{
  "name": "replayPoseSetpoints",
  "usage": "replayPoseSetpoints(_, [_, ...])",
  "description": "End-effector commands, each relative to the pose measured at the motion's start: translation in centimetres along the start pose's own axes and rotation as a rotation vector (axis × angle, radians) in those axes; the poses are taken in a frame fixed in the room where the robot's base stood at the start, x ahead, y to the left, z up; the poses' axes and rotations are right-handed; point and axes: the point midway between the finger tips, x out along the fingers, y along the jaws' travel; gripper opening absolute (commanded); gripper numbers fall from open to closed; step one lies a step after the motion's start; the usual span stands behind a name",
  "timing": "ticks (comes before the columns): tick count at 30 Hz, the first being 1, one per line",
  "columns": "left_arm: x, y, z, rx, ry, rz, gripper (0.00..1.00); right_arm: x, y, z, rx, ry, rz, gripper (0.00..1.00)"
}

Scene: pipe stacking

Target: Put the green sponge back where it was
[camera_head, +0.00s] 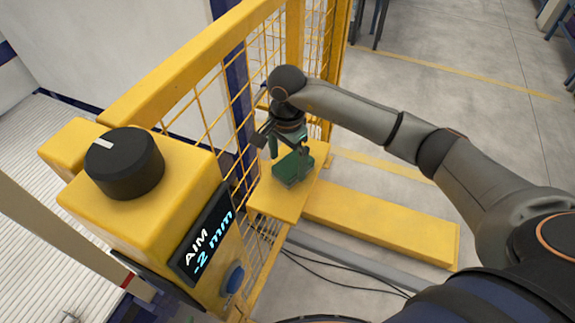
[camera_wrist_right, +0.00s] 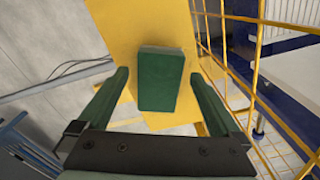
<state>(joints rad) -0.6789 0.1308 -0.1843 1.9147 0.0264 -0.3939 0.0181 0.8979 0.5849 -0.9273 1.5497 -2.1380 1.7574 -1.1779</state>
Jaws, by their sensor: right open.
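The green sponge (camera_head: 292,171) is a dark green block on the small yellow shelf (camera_head: 279,205) beside the mesh fence in the head view. In the right wrist view the sponge (camera_wrist_right: 161,80) shows on the yellow surface (camera_wrist_right: 125,30), centred ahead of the jaws. My right gripper (camera_head: 282,150) is over the shelf at the sponge. Its two green fingers (camera_wrist_right: 160,97) are spread, one on each side of the sponge, with a gap visible on both sides. The left gripper is not in view.
A yellow control box with a black knob (camera_head: 124,162), a display (camera_head: 207,237) reading "AIM -2 mm" and a blue button (camera_head: 232,279) stands at the left. A yellow mesh fence (camera_head: 213,125) runs behind the shelf. A yellow beam (camera_head: 385,228) and cables lie at the lower right.

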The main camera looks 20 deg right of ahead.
Motion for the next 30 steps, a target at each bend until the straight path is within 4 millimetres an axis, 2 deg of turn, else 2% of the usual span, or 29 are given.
replayPoseSetpoints(6, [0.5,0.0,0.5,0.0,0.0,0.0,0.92,-4.9,-0.1,-0.1,-0.001,0.003,-0.006,1.0])
replayPoseSetpoints(13, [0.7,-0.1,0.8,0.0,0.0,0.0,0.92,-8.6,-0.1,0.0,0.0,0.001,-0.003,1.0])
replayPoseSetpoints(18, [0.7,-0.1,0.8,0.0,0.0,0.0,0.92,-9.6,0.0,0.0,0.001,0.001,-0.001,1.0])
replayPoseSetpoints(30, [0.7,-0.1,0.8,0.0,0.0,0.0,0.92,-9.7,0.0,0.0,0.001,0.0,0.0,1.0])
